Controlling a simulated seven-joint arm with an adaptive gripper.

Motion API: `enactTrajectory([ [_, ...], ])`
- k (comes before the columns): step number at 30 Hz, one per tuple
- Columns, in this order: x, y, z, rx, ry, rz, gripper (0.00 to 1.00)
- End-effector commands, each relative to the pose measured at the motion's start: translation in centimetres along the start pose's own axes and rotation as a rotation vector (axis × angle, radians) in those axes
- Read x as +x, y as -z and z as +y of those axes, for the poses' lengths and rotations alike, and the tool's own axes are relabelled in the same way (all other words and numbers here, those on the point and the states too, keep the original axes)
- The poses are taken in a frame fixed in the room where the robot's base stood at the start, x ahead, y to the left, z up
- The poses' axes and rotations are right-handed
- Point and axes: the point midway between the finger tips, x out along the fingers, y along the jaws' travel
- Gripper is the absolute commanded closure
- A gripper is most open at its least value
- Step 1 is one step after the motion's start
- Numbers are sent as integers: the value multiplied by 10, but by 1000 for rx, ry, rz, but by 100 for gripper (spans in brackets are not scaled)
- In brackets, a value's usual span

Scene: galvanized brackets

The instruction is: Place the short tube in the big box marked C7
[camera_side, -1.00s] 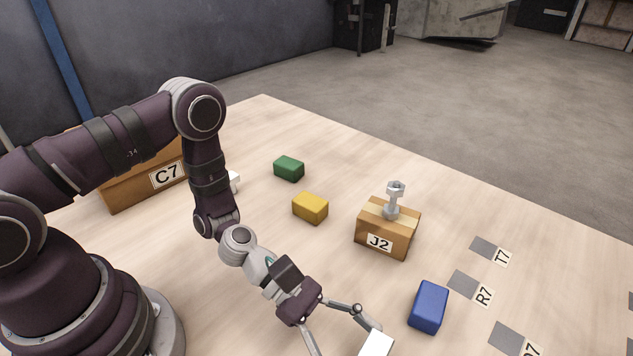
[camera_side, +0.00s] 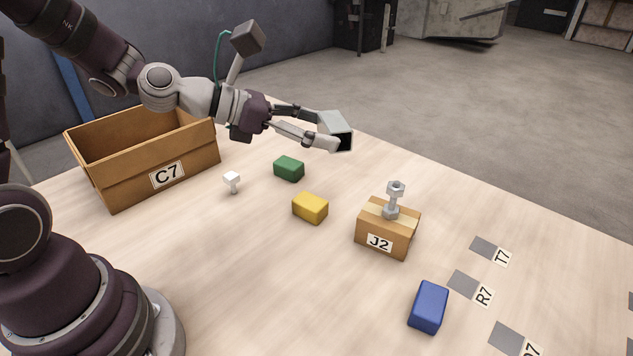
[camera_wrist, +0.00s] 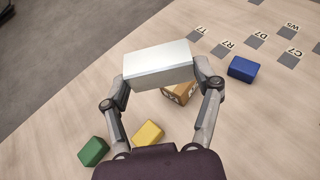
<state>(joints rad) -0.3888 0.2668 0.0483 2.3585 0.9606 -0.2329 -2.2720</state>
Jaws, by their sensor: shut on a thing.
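My gripper (camera_side: 325,130) is shut on the short tube (camera_side: 338,127), a pale grey square-section piece with a dark open end. It is held in the air above the far part of the table. In the wrist view the tube (camera_wrist: 158,64) lies across between both fingers (camera_wrist: 160,75). The big box marked C7 (camera_side: 167,176) is an open brown carton at the left of the table, its open top facing up. My gripper is to the right of this box, apart from it. The box is not visible in the wrist view.
A small box marked J2 (camera_side: 388,238) has a metal bolt (camera_side: 394,200) standing on top. Green (camera_side: 289,168), yellow (camera_side: 310,208) and blue (camera_side: 429,306) blocks lie on the table. A white mushroom-shaped piece (camera_side: 232,181) stands near the big box. Grey labelled patches (camera_side: 464,284) lie at right.

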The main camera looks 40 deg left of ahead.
Motion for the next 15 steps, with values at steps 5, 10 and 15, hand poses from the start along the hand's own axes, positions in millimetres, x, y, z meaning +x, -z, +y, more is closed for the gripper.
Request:
enactTrajectory([
  [5, -33, -30, 37, -73, -200, -5, 73],
  [10, -46, -39, 50, -111, -272, 0, 73],
  [15, -46, -39, 50, -115, -273, 2, 73],
])
